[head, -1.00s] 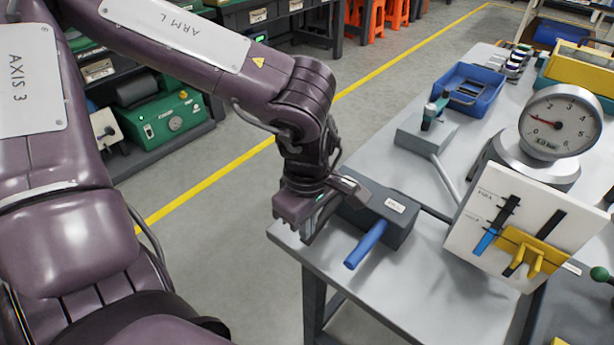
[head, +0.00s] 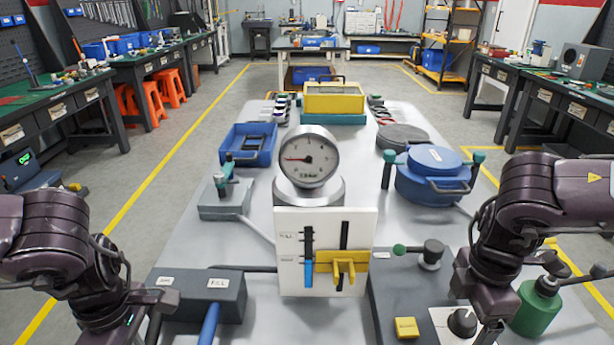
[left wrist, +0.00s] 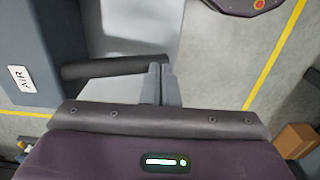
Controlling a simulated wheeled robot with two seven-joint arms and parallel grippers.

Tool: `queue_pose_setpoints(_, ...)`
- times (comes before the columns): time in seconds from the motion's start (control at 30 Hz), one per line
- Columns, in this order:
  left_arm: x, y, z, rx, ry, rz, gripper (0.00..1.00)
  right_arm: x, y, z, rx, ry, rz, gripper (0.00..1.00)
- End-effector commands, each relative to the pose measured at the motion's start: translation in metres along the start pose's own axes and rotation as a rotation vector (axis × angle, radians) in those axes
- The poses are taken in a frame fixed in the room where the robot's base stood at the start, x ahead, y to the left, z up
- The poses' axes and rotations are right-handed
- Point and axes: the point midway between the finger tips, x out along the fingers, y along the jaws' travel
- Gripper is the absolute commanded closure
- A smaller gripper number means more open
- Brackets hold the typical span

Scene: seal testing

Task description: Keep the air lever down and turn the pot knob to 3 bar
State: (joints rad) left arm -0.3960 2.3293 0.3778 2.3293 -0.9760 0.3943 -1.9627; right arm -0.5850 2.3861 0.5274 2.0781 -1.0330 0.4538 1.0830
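A grey valve box (head: 200,295) at the front left carries small labels and a blue lever (head: 209,323). A dark lever (left wrist: 110,67) extends from the box's AIR side in the left wrist view. My left gripper (left wrist: 162,84) has its fingers together at that lever's outer end; whether they touch it is unclear. The pot knob (head: 462,321), black on a white plate, is at the front right. My right gripper (head: 488,333) is low beside the knob, its fingertips not clearly visible.
A white panel (head: 292,222) with a yellow slider (head: 343,262) stands mid-table. A green-knobbed lever (head: 415,251), a yellow block (head: 406,327) and a green bottle (head: 535,308) are at the right. A blue pot (head: 432,180) and blue tray (head: 248,146) stand farther back.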

Motion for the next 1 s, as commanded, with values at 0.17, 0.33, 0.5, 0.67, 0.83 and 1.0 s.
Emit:
queue_pose_setpoints(0.17, 0.001, -0.001, -0.0002, 0.0, 0.0, -0.003, 1.0, 0.0002, 0.0, 0.0, 0.0, 0.0, 0.0, 0.16)
queue_pose_setpoints(0.33, 0.001, -0.0009, -0.0002, 0.0, 0.001, -0.003, 1.0, 0.0002, 0.0, 0.0, 0.0, 0.0, 0.0, 0.16)
queue_pose_setpoints(0.5, 0.0009, -0.0008, -0.0002, 0.0, 0.0, -0.003, 1.0, 0.0002, 0.0, 0.0002, -0.088, -0.001, 0.0, 0.16)
queue_pose_setpoints(0.67, 0.0009, -0.0008, -0.0002, 0.0, 0.0, -0.003, 1.0, -0.0001, 0.0, 0.0005, -0.345, -0.003, 0.0, 0.16)
queue_pose_setpoints(0.83, 0.0009, -0.0007, -0.0003, 0.0, 0.0, -0.002, 1.0, -0.0001, -0.0001, 0.0003, -0.596, -0.002, 0.0, 0.16)
queue_pose_setpoints(1.0, 0.0009, -0.0007, -0.0003, 0.0, 0.001, -0.002, 1.0, 0.0002, -0.0001, 0.0, -0.7, 0.0, 0.0, 0.16)
